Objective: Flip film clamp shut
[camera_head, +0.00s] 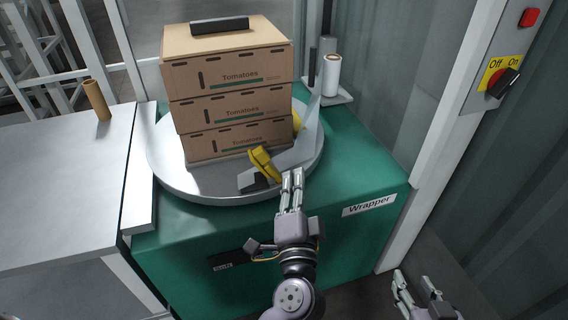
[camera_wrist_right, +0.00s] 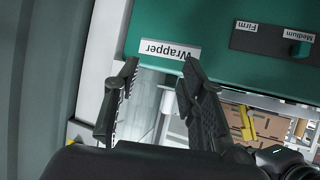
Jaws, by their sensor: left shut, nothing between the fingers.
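The film clamp (camera_head: 263,163) is a yellow lever on a dark base at the front of the round turntable (camera_head: 175,184). Its lever stands tilted up off the base. A pale strip of film (camera_head: 300,152) runs from the right side towards the clamp. My left gripper (camera_head: 292,176) is shut and empty, its fingertips just right of and slightly below the yellow lever; I cannot tell whether they touch it. My right gripper (camera_head: 420,288) is low at the right, away from the clamp. In the right wrist view it is open and empty (camera_wrist_right: 160,75).
Three stacked tomato cartons (camera_head: 228,113) stand on the turntable, with a black bar (camera_head: 219,25) on top. The green wrapper (camera_head: 362,176) carries the turntable. A white film roll (camera_head: 331,76) stands behind at right. A metal table (camera_head: 60,190) with a brown tube (camera_head: 97,100) is left.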

